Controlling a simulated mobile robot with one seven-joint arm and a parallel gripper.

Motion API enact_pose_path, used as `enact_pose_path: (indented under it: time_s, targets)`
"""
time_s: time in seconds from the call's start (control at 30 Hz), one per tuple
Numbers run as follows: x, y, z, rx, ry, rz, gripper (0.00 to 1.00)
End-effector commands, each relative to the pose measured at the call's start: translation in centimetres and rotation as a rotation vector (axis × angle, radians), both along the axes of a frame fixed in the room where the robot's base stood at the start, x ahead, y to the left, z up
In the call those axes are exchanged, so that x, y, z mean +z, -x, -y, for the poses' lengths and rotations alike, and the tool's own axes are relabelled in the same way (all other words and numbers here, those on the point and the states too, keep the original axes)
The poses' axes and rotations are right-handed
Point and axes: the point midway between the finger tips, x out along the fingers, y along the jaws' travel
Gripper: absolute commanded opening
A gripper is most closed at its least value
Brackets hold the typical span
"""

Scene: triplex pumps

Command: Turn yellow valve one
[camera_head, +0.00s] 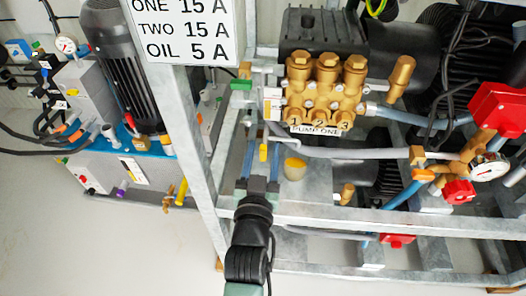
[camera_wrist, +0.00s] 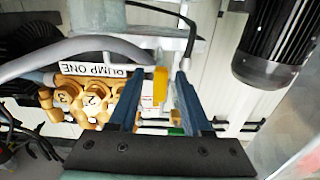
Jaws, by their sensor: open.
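A small yellow valve handle (camera_head: 263,152) stands upright below and left of the brass pump labelled "PUMP ONE" (camera_head: 327,88). In the wrist view the yellow handle (camera_wrist: 160,84) sits between the two blue fingers, with a gap to each side. My gripper (camera_head: 263,146) is open and reaches up from below, its fingers on either side of the handle. In the wrist view my gripper (camera_wrist: 159,78) shows both fingers apart and nothing clamped. The pipe behind the handle is partly hidden by the fingers.
A grey hose (camera_head: 350,153) runs right from near the valve. A metal frame post (camera_head: 187,120) is on the left, and a frame rail (camera_head: 400,217) crosses below. A green-handled fitting (camera_head: 241,84) is above.

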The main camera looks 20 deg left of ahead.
Motion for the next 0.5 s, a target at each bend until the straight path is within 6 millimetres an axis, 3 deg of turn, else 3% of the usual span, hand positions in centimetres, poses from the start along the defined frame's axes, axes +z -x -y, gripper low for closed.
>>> enact_pose_path:
  time_s: [0.27,0.5]
  targets:
    - [0.1,1.2,0.3,0.001,0.001,-0.003,0.49]
    - [0.2,5.4,1.5,0.001,0.002,-0.006,0.49]
